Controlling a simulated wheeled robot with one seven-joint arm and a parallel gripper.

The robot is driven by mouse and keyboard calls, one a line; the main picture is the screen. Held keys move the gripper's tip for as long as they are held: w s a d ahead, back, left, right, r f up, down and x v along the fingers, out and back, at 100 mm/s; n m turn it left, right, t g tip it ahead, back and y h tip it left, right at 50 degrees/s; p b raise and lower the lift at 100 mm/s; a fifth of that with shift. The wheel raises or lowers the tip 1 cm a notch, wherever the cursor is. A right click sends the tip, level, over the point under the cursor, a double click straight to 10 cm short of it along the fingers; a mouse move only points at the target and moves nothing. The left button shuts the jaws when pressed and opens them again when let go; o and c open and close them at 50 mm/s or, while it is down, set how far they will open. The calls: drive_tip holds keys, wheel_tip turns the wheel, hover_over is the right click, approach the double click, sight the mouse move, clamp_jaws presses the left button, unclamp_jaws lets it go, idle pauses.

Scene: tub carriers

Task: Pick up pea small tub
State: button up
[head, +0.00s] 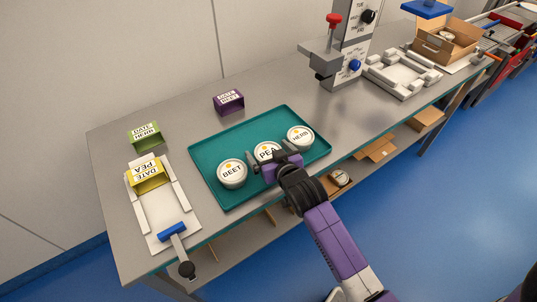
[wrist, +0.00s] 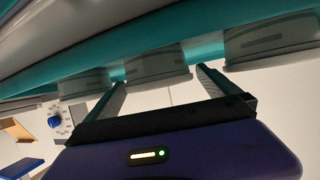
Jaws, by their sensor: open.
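The pea small tub (head: 265,149), white with a round PEA lid, stands in the middle of the teal tray (head: 222,200), between the beet tub (head: 232,173) and the herb tub (head: 300,136). My gripper (head: 266,160) is open at the front of the pea tub and covers part of it. In the wrist view, which looks upside down, the pea tub (wrist: 156,64) shows between the two fingertips (wrist: 162,78). The beet tub (wrist: 270,42) is to the right and the herb tub (wrist: 85,82) to the left. I cannot tell whether the fingers touch it.
A yellow PEA date block (head: 147,172) sits in a white fixture at the left. Green (head: 145,136) and purple (head: 229,102) date blocks stand behind. A grey press (head: 340,60) and a cardboard box (head: 447,42) are at the right. The bench between tray and press is clear.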

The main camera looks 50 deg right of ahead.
sight(268, 150)
drive_tip(key=shift+x, duration=1.8)
drive_tip(key=shift+c, duration=0.4)
drive_tip(key=shift+r, duration=0.1)
drive_tip(key=c, duration=1.5)
